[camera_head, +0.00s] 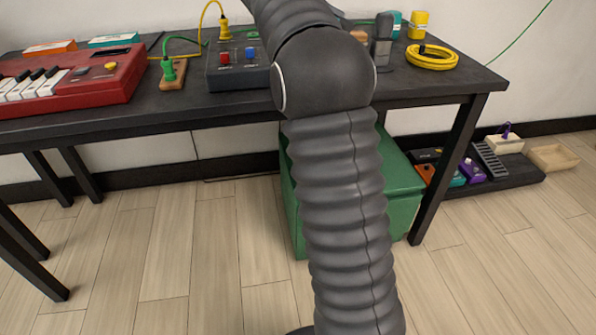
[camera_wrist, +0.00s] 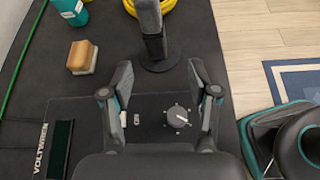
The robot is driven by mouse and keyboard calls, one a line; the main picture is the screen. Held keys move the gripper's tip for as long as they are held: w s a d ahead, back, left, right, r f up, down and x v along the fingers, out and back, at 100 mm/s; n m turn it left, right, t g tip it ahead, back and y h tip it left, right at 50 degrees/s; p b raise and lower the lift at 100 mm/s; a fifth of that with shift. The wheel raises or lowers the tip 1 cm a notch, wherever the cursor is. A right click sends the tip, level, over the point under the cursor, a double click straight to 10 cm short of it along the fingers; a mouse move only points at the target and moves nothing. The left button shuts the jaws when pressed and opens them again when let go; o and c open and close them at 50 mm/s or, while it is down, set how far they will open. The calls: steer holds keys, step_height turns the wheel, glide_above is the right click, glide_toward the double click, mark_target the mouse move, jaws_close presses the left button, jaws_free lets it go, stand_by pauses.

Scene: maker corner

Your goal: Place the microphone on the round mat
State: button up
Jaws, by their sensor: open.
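The microphone (camera_head: 381,48) is a grey upright block-like shape on the black table, just right of my arm in the head view. In the wrist view, the microphone (camera_wrist: 151,22) stands at the top middle on a dark round foot. My gripper (camera_wrist: 158,76) is open and empty, its two fingers apart on the near side of the microphone, not touching it. In the head view my arm hides the gripper.
A dark panel with a knob (camera_wrist: 178,117) lies below my gripper. A brown block (camera_wrist: 82,56), a teal container (camera_wrist: 67,10) and a coiled yellow cable (camera_head: 432,58) are nearby. A red keyboard (camera_head: 100,80) and a control box (camera_head: 235,66) stand left. The table's right front corner is bare.

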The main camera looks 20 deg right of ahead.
steer(key=s+a+f+m+t+y, duration=0.2)
steer(key=s+a+f+m+y, duration=0.2)
steer(key=s+a+f, duration=0.3)
steer(key=s+a+f+m+t+y, duration=0.3)
steer(key=s+a+f, duration=0.4)
steer(key=s, duration=0.7)
steer(key=s+a+f+m+t+y, duration=0.2)
steer(key=s+a+f+m+y, duration=0.3)
steer(key=s+a, duration=0.5)
step_height(320, 180, down, 3)
steer(key=m, duration=0.2)
steer(key=shift+s+a+m+t, duration=0.2)
steer(key=shift+a+m+t, duration=0.1)
steer(key=shift+a+t, duration=0.1)
